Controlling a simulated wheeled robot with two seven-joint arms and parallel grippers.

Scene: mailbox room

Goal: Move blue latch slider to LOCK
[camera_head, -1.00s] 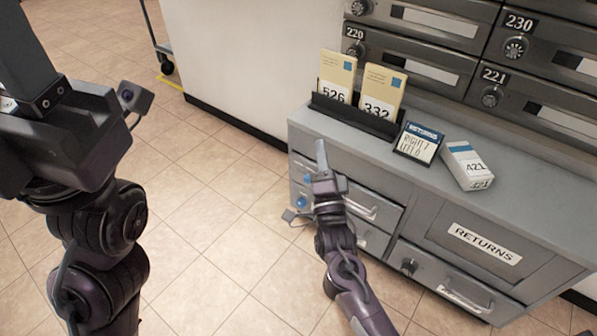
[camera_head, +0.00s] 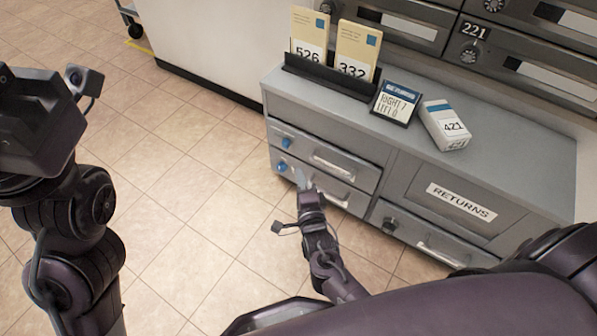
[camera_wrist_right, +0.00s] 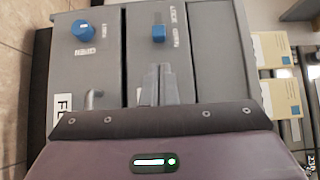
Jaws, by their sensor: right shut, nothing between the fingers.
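The blue latch slider (camera_wrist_right: 158,33) sits on the upper drawer front of the grey cabinet. In the right wrist view it is beside the nearer of two small sideways labels, too blurred to read surely. In the head view it is a small blue piece (camera_head: 286,142) near the drawer's left edge. My right gripper (camera_head: 301,178) is shut and empty in front of the drawers, lower and slightly right of the slider. In the wrist view its fingertips (camera_wrist_right: 158,72) point towards the slider, with a gap between. My left gripper (camera_head: 38,120) is at the far left, its fingers not visible.
A round blue knob (camera_head: 282,167) is on the lower drawer. Metal drawer handles (camera_head: 333,165) lie close to my right gripper. The cabinet top holds an envelope rack (camera_head: 326,78), a RETURNS card (camera_head: 396,103) and a white box (camera_head: 446,126). The floor left of the cabinet is clear.

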